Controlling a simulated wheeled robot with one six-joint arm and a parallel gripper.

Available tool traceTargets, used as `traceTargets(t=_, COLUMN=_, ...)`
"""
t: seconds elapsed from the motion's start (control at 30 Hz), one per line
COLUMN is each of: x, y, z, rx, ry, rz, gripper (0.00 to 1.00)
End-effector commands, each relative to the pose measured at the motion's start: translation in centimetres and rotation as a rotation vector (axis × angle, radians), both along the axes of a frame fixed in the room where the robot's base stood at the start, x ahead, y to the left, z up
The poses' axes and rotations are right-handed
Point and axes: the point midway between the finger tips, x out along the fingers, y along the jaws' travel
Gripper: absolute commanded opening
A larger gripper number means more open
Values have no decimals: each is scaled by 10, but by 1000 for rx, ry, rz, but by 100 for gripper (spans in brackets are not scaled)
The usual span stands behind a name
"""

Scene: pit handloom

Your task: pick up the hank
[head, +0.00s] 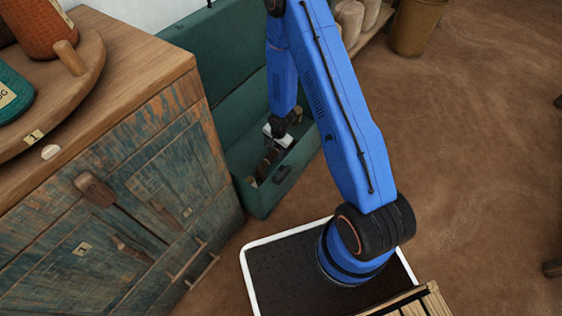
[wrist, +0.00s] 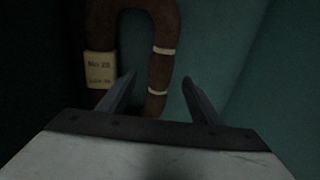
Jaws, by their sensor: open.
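The hank (wrist: 163,50) is a dark brown loop with pale bands and a tan label reading No 20. In the wrist view it is a bend ahead of my gripper (wrist: 159,77), against a green wall. My gripper is open, and one leg of the hank shows between its two fingers in the picture. I cannot tell whether they touch it. In the head view my gripper (head: 275,141) reaches down into an open teal chest (head: 298,160), and part of the brown hank (head: 265,166) shows below it; the rest is hidden.
The chest's raised lid (head: 225,40) stands behind my arm. A worn wooden cabinet (head: 170,185) stands close on the left, with a round wooden board (head: 75,95) on top. A bucket (head: 416,25) stands at the back. The brown floor on the right is mostly clear.

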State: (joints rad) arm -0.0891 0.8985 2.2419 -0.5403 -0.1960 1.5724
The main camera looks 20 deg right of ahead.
Motion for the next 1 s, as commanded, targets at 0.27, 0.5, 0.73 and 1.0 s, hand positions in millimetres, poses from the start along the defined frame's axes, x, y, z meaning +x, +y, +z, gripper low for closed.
traceTargets(t=0.27, x=2, y=7, z=-26, rx=0, ry=3, rz=1, gripper=59)
traceTargets(t=0.5, x=6, y=11, z=-48, rx=-1, ry=1, rz=0, gripper=59)
traceTargets(t=0.73, x=7, y=11, z=-51, rx=-1, ry=1, rz=0, gripper=59)
traceTargets(t=1.0, x=7, y=11, z=-51, rx=-1, ry=1, rz=0, gripper=16)
